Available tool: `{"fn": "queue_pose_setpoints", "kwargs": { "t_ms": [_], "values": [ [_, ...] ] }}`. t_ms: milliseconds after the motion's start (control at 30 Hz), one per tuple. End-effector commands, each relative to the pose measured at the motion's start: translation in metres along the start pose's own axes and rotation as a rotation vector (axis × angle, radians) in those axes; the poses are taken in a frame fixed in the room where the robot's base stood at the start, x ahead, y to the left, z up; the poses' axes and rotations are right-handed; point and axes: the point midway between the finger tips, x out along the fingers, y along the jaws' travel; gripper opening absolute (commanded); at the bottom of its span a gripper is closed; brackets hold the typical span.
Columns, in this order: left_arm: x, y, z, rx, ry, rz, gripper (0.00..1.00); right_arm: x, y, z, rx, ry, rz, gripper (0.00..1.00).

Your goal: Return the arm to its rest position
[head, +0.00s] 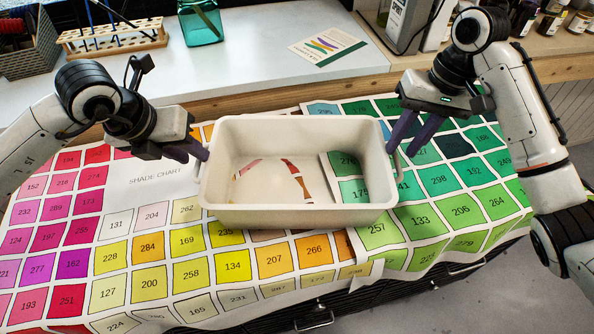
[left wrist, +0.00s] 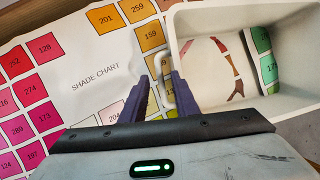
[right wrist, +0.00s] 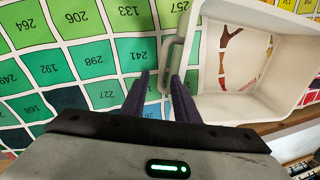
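A white rectangular basin (head: 300,216) stands upright on the shade chart cloth, in the middle of the head view. My left gripper (head: 205,156) is at the basin's left handle. In the left wrist view its fingers (left wrist: 162,78) are apart, with the handle (left wrist: 165,62) between or just beyond their tips. My right gripper (head: 401,152) is at the right handle. In the right wrist view its fingers (right wrist: 159,78) are apart, and the handle (right wrist: 169,55) lies by the right-hand fingertip. I cannot tell whether either gripper touches its handle.
The numbered shade chart (head: 152,180) covers the table. Green swatches and orange-red shapes show inside the basin. Behind are a counter with a test-tube rack (head: 112,38), a teal glass jar (head: 201,22), a leaflet (head: 327,45) and a bottle (head: 398,20). Dark jars stand at upper right.

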Motion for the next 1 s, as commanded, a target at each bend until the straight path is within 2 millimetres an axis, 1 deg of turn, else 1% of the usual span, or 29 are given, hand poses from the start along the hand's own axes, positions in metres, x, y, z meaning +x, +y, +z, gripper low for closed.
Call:
{"fn": "queue_pose_setpoints", "kwargs": {
  "t_ms": [33,200,600,767,1000],
  "values": [
    [0.000,0.005,0.000,-0.002,-0.001,0.003,0.28,0.003,0.000,0.000,0.000,0.000,0.000,0.28],
    [-0.002,0.019,-0.001,-0.002,0.000,0.003,0.28,0.006,0.001,0.000,0.000,0.000,0.000,0.28],
    [-0.008,0.050,-0.001,-0.002,0.000,0.002,0.28,0.017,0.004,0.001,0.001,-0.003,0.002,0.28],
    [-0.010,0.056,-0.001,0.001,0.000,0.001,0.28,0.017,0.004,0.000,0.001,-0.002,0.002,0.28],
    [-0.011,0.056,-0.001,0.001,0.000,0.000,0.28,0.016,0.004,0.000,0.001,-0.001,0.001,0.28]
  ]
}}
